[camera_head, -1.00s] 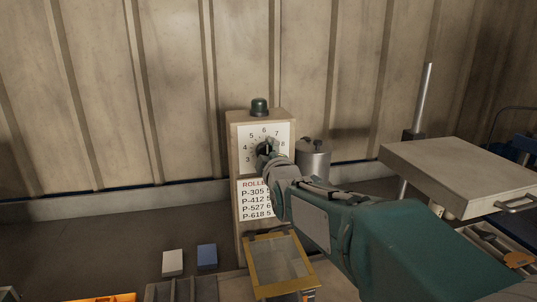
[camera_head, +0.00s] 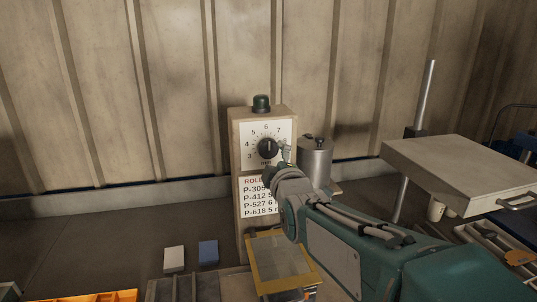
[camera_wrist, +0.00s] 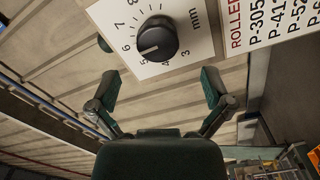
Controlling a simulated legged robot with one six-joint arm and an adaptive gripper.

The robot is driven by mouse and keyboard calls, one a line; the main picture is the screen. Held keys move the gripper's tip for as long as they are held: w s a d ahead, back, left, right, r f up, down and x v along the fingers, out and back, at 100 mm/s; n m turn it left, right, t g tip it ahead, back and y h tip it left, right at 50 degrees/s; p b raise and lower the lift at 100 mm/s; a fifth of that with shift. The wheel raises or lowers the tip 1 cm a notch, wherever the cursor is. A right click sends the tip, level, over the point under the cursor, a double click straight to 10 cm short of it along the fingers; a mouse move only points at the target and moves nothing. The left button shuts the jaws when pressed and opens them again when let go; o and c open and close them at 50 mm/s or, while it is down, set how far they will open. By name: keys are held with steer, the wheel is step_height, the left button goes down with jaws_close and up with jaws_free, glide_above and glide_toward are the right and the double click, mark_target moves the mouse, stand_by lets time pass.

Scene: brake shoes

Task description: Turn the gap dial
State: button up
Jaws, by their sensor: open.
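The gap dial (camera_head: 267,147) is a black round knob on a white numbered plate, on the front of an upright beige box. In the wrist view the knob (camera_wrist: 157,39) shows whole, and its pale mark appears to point between 5 and 6. My gripper (camera_head: 284,153) is just right of and below the knob in the head view. In the wrist view its two fingers (camera_wrist: 160,88) are spread apart and empty, with the knob beyond their tips. The fingers do not appear to touch the knob.
A roller chart (camera_head: 257,198) with part numbers sits below the dial, partly hidden by my arm. A dark green cap (camera_head: 261,103) tops the box. A metal canister (camera_head: 316,160) stands close on the right. A yellow-framed tray (camera_head: 282,261) lies below.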

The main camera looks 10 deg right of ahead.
steer(key=s, duration=0.6)
steer(key=shift+s+a+f, duration=0.1)
steer(key=s+f+m+g, duration=0.6)
steer(key=s+f+m, duration=0.1)
steer(key=s, duration=0.3)
steer(key=s+f+m+g, duration=0.6)
steer(key=s+f, duration=0.2)
steer(key=s, duration=0.2)
steer(key=shift+s+f+m, duration=0.3)
steer(key=shift+s+m, duration=0.05)
steer(key=shift+m, duration=0.05)
